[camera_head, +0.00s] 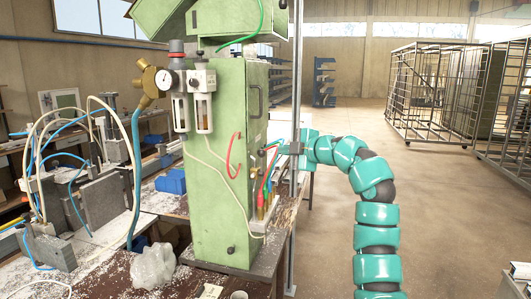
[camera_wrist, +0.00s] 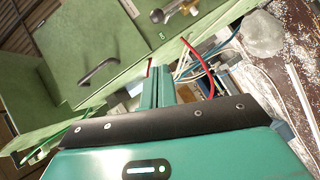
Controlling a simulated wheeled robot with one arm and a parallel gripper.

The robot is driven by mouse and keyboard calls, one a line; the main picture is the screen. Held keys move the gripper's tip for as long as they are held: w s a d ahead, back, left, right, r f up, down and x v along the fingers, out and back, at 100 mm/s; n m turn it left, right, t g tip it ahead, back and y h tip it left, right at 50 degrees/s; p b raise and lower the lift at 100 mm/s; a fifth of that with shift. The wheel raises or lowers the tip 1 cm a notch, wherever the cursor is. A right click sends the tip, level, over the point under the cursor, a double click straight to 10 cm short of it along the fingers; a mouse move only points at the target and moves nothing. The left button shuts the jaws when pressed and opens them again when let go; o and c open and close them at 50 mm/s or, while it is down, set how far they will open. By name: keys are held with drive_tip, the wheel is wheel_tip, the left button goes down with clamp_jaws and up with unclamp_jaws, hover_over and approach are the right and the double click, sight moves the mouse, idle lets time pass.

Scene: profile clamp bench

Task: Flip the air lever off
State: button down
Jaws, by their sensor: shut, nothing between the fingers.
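In the wrist view, a small metal valve with a lever-like arm (camera_wrist: 172,11) sits on the green cabinet face (camera_wrist: 140,35) at the top edge; I take it for the air lever, but its position is hard to read. My gripper (camera_wrist: 158,68) points at the cabinet with its teal fingers together and empty, below the valve in the picture and apart from it. In the head view, my arm reaches to the right side of the green cabinet (camera_head: 218,190), where a post partly hides the gripper. The lever cannot be made out there.
A dark handle (camera_wrist: 98,70) is on the cabinet, left of my fingers. Red hoses (camera_wrist: 200,62) and blue hoses hang close to the fingers on the right. A metal post (camera_head: 296,90) stands beside my arm. Open floor (camera_head: 440,190) lies to the right, before wire cages (camera_head: 435,90).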

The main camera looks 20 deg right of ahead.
drive_tip(key=p, duration=0.8)
hover_over(262, 163)
drive_tip(key=s, duration=0.4)
wheel_tip(262, 163, down, 4)
drive_tip(key=shift+w+r, duration=0.1)
drive_tip(key=shift+d+b, duration=0.15)
drive_tip(key=shift+b, duration=0.6)
